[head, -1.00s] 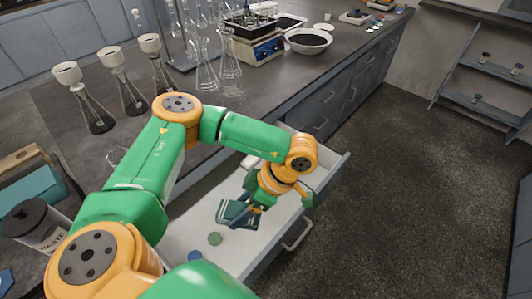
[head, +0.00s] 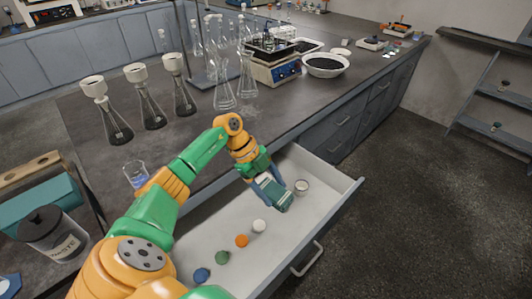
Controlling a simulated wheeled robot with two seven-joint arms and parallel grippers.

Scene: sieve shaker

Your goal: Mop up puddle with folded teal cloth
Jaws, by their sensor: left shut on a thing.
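The folded teal cloth (head: 274,195) is in my left gripper (head: 267,182), which is shut on it. The gripper points down over the open white drawer (head: 215,218), and the cloth hangs above or close to the drawer floor; I cannot tell whether it touches. My left arm crosses the bench edge from the lower left. I cannot make out a puddle in the head view; part of the bench top is hidden behind my arm. My right gripper is not in view.
In the drawer lie white (head: 259,226), orange (head: 241,240), green (head: 222,257) and blue (head: 201,274) caps and a small jar (head: 301,188). A beaker (head: 136,174) and funnel-topped flasks (head: 151,109) stand on the bench. A waste bin (head: 54,236) is at left.

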